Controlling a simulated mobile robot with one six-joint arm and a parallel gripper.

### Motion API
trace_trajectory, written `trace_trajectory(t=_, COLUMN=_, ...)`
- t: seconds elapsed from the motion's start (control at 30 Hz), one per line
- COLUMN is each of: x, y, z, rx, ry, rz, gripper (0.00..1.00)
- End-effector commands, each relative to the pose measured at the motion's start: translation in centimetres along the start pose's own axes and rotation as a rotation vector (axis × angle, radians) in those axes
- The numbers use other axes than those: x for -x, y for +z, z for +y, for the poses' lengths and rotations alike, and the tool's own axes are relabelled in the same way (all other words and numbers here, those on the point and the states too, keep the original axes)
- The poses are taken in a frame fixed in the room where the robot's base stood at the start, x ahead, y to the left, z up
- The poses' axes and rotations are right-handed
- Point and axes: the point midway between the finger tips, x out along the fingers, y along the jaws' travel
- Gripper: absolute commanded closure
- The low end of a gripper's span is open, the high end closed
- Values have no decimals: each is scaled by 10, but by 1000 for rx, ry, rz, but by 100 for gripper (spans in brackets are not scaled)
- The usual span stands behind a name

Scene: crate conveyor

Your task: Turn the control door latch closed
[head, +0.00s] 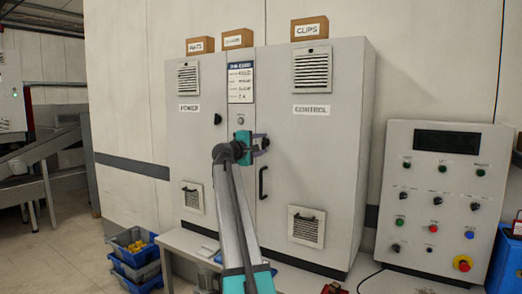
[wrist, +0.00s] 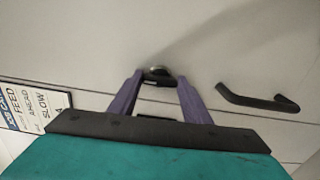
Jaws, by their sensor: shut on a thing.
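The grey cabinet has a right door labelled CONTROL (head: 320,150), which looks flush with the front. My gripper (head: 261,143) is at the left edge of this door, above the black door handle (head: 263,183). In the wrist view the purple fingers of my gripper (wrist: 157,82) are on both sides of the control door latch (wrist: 157,72), a dark knob, and shut on it. The fingers partly hide the latch, so its exact angle is hard to tell. The handle also shows in the wrist view (wrist: 258,101), to the right of the fingers.
The left door, labelled POWER (head: 195,140), has its own dark latch (head: 217,118). A job card (head: 241,82) hangs between the doors. Boxes, one marked CLIPS (head: 310,29), stand on top. A control panel (head: 440,200) stands right; blue bins (head: 135,262) sit on the floor left.

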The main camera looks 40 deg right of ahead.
Motion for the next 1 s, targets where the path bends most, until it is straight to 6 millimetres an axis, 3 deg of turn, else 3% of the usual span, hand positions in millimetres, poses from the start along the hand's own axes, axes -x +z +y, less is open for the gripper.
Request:
trace_trajectory(t=0.5, x=0, y=1, z=0, rx=-32, ry=-1, rz=-2, gripper=79)
trace_trajectory(t=0.53, x=0, y=1, z=0, rx=-32, ry=-1, rz=-2, gripper=55)
trace_trajectory(t=0.63, x=0, y=1, z=0, rx=-32, ry=-1, rz=-2, gripper=38)
trace_trajectory(t=1.0, x=1, y=0, z=0, rx=-31, ry=0, rz=-1, gripper=38)
